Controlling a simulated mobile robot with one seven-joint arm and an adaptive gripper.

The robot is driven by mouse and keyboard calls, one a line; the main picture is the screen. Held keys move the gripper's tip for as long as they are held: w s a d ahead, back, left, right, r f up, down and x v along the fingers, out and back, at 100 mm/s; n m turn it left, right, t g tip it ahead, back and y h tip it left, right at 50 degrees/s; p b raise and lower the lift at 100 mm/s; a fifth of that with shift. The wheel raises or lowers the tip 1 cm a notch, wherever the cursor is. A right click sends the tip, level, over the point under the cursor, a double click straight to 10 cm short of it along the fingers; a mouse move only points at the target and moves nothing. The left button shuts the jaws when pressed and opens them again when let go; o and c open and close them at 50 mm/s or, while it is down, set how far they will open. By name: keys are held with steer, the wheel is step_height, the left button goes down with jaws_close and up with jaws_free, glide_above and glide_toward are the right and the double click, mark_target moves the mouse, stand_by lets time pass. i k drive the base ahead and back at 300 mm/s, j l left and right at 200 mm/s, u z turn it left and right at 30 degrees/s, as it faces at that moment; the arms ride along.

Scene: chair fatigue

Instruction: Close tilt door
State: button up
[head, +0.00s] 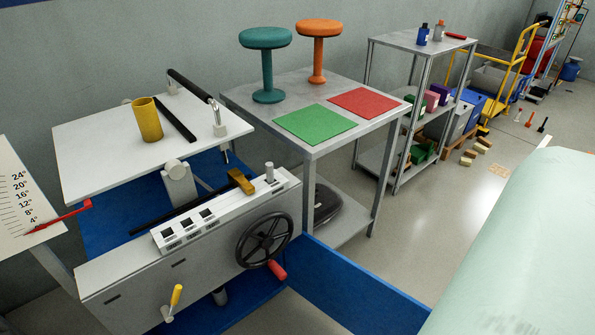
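A long blue panel (360,285) stands out from the right end of the grey machine (190,262) and runs toward the lower right. It looks like the tilt door standing open, but its hinge is not clear. The machine has a black handwheel (264,240) with a red grip and a small yellow-handled lever (175,296) on its front. A white tilting plate (150,135) sits above it, with a yellow cylinder (147,119) on it. A red pointer (62,217) lies across an angle scale (20,190) at the left. My gripper is not in view.
A grey table (310,90) behind holds two stools, a green mat (315,124) and a red mat (364,102). A metal shelf (400,40) stands right of it. Open floor (440,235) lies beyond the panel. A pale green surface, unidentified, covers the lower right.

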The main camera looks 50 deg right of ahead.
mark_target(355, 298)
steer(key=k+l+u, duration=0.1)
steer(key=l+u, duration=0.3)
steer(key=k+l+u, duration=0.1)
steer(key=l+u, duration=0.3)
steer(key=k+l, duration=0.25)
steer(key=l, duration=0.2)
steer(key=k+l, duration=0.3)
steer(key=l, duration=0.15)
steer(key=k+l, duration=0.25)
steer(key=l, duration=0.2)
steer(key=k+l, duration=0.25)
steer(key=l, duration=0.2)
steer(key=k+l, duration=0.3)
steer(key=l, duration=0.15)
steer(key=k+l, duration=0.25)
steer(key=l, duration=0.2)
steer(key=k+l+u, duration=0.1)
steer(key=l, duration=0.35)
steer(key=k+l+u, duration=0.1)
steer(key=l, duration=0.3)
steer(key=k+l, duration=0.15)
steer(key=l, duration=0.25)
steer(key=i+l+u, duration=0.05)
